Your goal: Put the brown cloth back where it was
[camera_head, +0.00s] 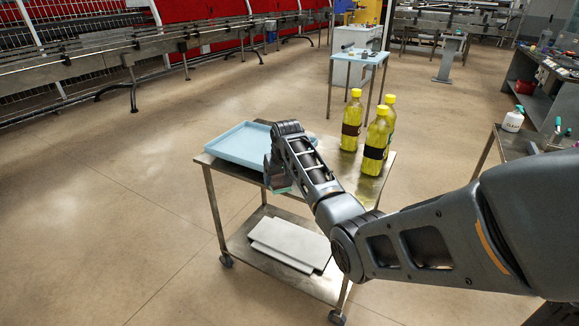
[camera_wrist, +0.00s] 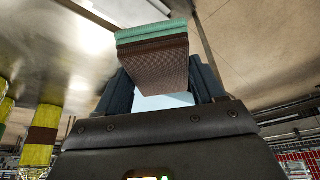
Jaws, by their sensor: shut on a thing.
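The brown cloth (camera_wrist: 155,65) is in my gripper (camera_wrist: 162,82), between its two dark fingers, and looks like a thick folded block. A green layer (camera_wrist: 157,33) lies along its far side in the wrist view; I cannot tell whether it is part of the cloth. In the head view my gripper (camera_head: 274,176) is at the near edge of the light blue tray (camera_head: 222,157), with a bit of green (camera_head: 282,190) showing below it. The arm hides most of the cloth there. I cannot tell whether the cloth touches anything below.
The tray lies on a metal cart (camera_head: 373,188). Yellow bottles (camera_head: 351,125) stand on the cart's right side, behind my arm. A pale panel (camera_head: 283,246) lies on the lower shelf. The floor left of the cart is clear. A small table (camera_head: 358,56) stands farther back.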

